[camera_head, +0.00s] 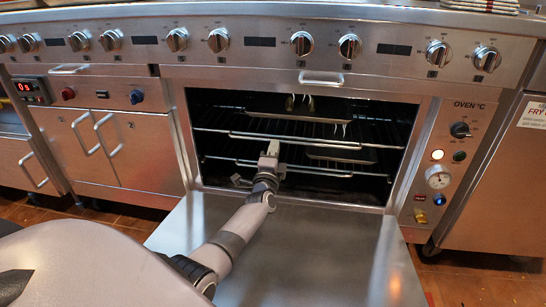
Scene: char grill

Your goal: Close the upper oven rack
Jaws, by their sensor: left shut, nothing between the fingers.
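The oven (179,98) is open, with its door (310,250) lowered flat toward me. The upper rack (212,131) is a wire rack inside the cavity, and its front bar runs across the opening. My left gripper (271,150) is shut and empty, pointing into the opening at the front of the upper rack. I cannot tell whether its tips touch the rack. My right gripper is out of view.
A row of knobs (302,43) and a small handle (321,78) run above the opening. The oven control panel (448,160) stands to the right. Steel cabinets (140,145) are at the left. The lowered door extends under my left arm.

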